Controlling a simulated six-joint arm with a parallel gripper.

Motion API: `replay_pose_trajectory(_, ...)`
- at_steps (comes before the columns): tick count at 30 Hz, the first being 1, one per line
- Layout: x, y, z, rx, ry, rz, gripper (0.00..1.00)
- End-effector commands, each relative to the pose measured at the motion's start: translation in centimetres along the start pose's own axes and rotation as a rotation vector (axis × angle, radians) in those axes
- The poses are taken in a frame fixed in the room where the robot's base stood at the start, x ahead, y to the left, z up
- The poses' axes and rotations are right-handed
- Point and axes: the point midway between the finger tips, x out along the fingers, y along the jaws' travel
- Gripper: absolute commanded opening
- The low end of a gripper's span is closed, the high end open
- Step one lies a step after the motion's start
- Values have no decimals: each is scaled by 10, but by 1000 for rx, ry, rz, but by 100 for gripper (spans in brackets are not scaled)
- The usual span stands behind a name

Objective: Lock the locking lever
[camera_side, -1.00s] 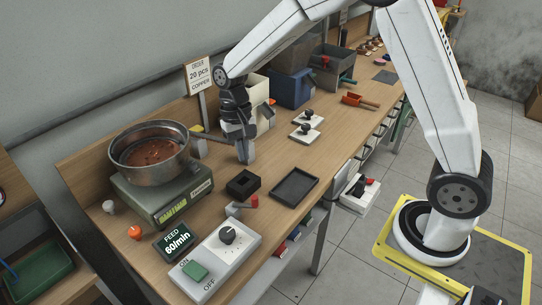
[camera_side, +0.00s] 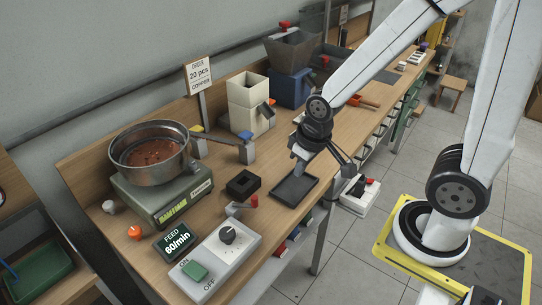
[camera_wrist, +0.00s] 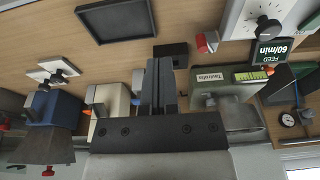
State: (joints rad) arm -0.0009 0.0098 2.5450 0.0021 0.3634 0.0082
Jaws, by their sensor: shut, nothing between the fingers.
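A small red-tipped lever (camera_side: 253,201) sits on a grey mount between the black square block (camera_side: 243,184) and the control box (camera_side: 226,245). It also shows in the wrist view (camera_wrist: 207,41), to the upper right of my fingers. It looks like the locking lever, but its exact seat is too small to tell. My gripper (camera_side: 298,162) is in the air near the rear end of the black tray (camera_side: 301,178), to the right of and behind the lever, not touching it. Its fingers (camera_wrist: 157,72) are together and empty in the wrist view.
A cream feeder (camera_side: 250,105) and blue feeder (camera_side: 290,88) stand behind. Bare wood lies around the tray.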

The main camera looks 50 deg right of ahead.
Motion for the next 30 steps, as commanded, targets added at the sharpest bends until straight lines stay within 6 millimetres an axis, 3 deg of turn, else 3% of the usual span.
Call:
replay_pose_trajectory(4, 0, 1, 4, -11, 10, 1, 0)
replay_pose_trajectory(5, 0, 1, 4, -11, 10, 1, 6)
replay_pose_trajectory(10, 1, -2, 0, -17, 1, 0, 60)
replay_pose_trajectory(17, 9, -16, -23, -59, -58, -9, 60)
replay_pose_trajectory(24, 26, -44, -56, -127, -155, -16, 60)
replay_pose_trajectory(30, 37, -62, -71, -167, -211, -17, 60)
